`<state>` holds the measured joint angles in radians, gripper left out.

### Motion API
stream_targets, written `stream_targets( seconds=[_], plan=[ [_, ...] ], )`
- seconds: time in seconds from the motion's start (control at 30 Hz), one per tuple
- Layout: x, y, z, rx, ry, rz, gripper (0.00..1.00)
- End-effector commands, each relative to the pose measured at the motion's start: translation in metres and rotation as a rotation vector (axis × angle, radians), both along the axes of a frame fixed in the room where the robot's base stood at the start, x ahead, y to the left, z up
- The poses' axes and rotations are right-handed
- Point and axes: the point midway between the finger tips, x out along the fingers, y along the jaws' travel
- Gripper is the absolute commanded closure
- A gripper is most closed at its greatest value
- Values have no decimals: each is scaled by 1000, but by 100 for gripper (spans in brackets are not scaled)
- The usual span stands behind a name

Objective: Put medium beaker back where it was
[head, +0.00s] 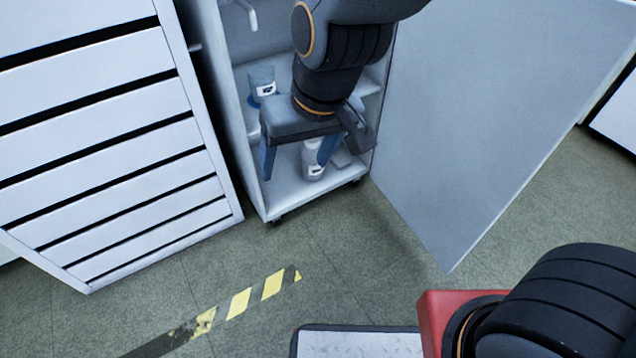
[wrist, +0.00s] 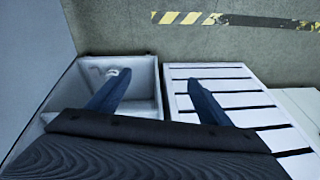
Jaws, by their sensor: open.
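Two labelled beakers show in the cabinet in the head view. One, a bluish beaker (head: 262,84), stands on the upper shelf at the left. The other, a pale beaker (head: 313,170), is on the cabinet floor, its upper part partly hidden by a finger. I cannot tell which is the medium one. My gripper (head: 294,168) is open, with its blue fingers apart and nothing between them. It hangs at the cabinet front, below the upper beaker; its right finger overlaps the lower one in the picture. The open fingers also show in the wrist view (wrist: 159,80).
The white cabinet (head: 244,140) has its large door (head: 470,110) swung open to the right. A slatted white drawer unit (head: 110,130) stands close on the left. Yellow-black tape (head: 240,303) marks the floor. Floor in front of the cabinet is clear.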

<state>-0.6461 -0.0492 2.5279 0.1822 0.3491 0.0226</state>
Motion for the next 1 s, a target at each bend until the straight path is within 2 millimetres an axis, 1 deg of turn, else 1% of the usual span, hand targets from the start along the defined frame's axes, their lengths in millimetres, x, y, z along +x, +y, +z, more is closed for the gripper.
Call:
stream_targets(
  seconds=[0.03,0.1,0.2,0.3,0.4,1.0],
  plan=[
    [-20,-7,10,-19,42,22,27],
    [-45,-18,18,-52,102,48,27],
    [-69,-30,26,-87,162,73,27],
    [-82,-37,30,-106,193,86,27],
    [-86,-39,31,-112,203,89,27],
    [-85,-39,31,-111,203,87,27]
  ],
)
